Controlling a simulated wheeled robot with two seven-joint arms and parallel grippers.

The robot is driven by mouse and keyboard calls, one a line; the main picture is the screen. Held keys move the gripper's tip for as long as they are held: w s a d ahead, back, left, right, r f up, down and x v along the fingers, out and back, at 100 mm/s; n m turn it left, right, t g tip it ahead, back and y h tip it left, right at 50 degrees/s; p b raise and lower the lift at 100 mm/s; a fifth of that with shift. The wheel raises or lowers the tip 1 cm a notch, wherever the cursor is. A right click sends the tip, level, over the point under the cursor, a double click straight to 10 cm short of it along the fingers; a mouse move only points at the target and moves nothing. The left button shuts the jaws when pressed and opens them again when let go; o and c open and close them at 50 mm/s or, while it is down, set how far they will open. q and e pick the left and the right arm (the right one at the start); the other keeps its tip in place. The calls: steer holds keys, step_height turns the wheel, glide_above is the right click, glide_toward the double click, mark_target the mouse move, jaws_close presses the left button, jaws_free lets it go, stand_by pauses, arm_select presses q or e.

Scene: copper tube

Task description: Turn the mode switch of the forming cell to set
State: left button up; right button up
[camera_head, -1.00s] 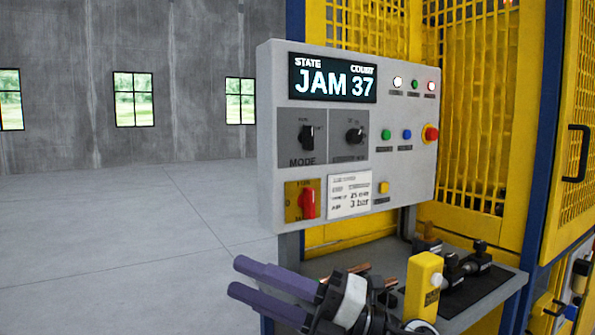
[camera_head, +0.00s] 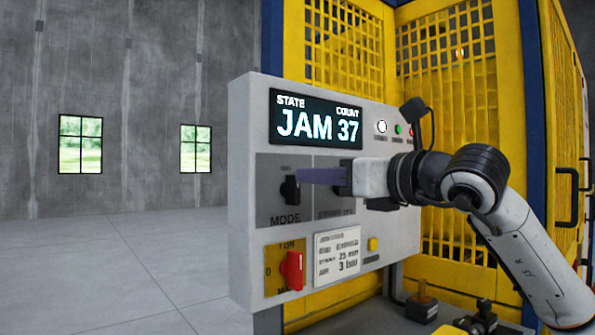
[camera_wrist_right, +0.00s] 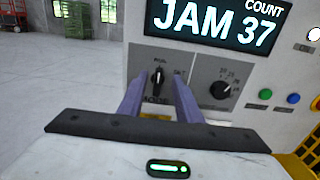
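The mode switch (camera_head: 289,189) is a black knob on a dark grey plate above the word MODE, on the light grey control panel (camera_head: 240,230). It also shows in the right wrist view (camera_wrist_right: 159,80), its handle upright under a small label that seems to read RUN. My right gripper (camera_head: 302,176) reaches in from the right with its purple fingers at the knob. In the right wrist view its fingers (camera_wrist_right: 159,77) are apart, one on each side of the knob; whether they touch it I cannot tell. My left gripper is not in view.
The display (camera_head: 316,118) reads JAM 37. A second black selector (camera_wrist_right: 221,90) is right of the mode switch. A red rotary switch (camera_head: 292,270) sits below on a yellow plate. Yellow mesh guarding (camera_head: 455,120) stands behind the panel. Open floor lies to the left.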

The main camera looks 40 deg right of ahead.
mark_target(293, 190)
steer(key=w+p, duration=0.1)
steer(key=w, duration=0.5)
steer(key=shift+a, duration=0.3)
steer(key=shift+f, duration=0.1)
jaws_close()
